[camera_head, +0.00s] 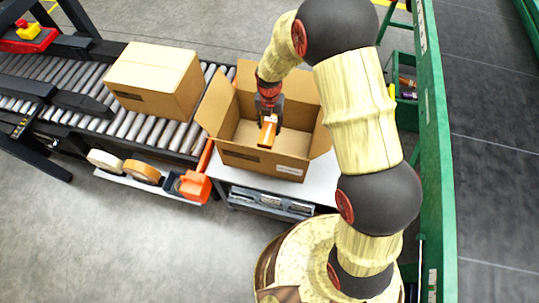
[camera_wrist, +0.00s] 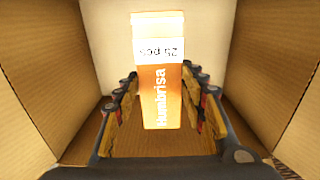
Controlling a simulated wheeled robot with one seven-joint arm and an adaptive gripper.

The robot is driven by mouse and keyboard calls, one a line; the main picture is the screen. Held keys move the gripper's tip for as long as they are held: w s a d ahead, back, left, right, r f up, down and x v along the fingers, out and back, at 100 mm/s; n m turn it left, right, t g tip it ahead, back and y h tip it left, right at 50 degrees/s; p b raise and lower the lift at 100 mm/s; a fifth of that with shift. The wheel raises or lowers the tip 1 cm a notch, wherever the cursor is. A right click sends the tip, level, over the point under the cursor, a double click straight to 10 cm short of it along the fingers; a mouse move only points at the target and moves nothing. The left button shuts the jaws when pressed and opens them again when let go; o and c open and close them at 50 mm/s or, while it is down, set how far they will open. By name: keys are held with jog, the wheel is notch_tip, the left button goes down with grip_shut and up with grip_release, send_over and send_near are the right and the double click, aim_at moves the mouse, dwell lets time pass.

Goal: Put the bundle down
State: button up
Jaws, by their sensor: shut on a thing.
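The bundle (camera_head: 267,131) is an orange block with a white band. In the wrist view the bundle (camera_wrist: 160,75) shows "Humbrisa" and "25 pcs" lettering and stands out from between the fingers. My gripper (camera_head: 269,117) points down inside an open cardboard box (camera_head: 262,160). In the wrist view my gripper (camera_wrist: 160,95) has a finger on each side of the bundle and is shut on it. The box walls (camera_wrist: 35,75) surround it on the sides. Whether the bundle touches the box floor I cannot tell.
The open box stands on a light table (camera_head: 318,180), flaps spread outward. A closed carton (camera_head: 155,80) sits on the roller conveyor (camera_head: 60,75) to the left. Tape rolls (camera_head: 143,173) and an orange tape dispenser (camera_head: 194,187) lie in front. A green frame (camera_head: 432,150) stands at right.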

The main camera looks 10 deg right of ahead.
aim_at(269, 131)
notch_tip(269, 131, down, 4)
jog(key=b, duration=0.3)
jog(key=shift+f, duration=0.25)
notch_tip(269, 131, down, 10)
jog(key=b, duration=0.3)
jog(key=shift+b, duration=0.3)
jog(key=shift+f, duration=0.1)
jog(key=o, duration=1.2)
notch_tip(269, 131, up, 12)
jog(key=p, duration=0.4)
jog(key=shift+r, duration=0.25)
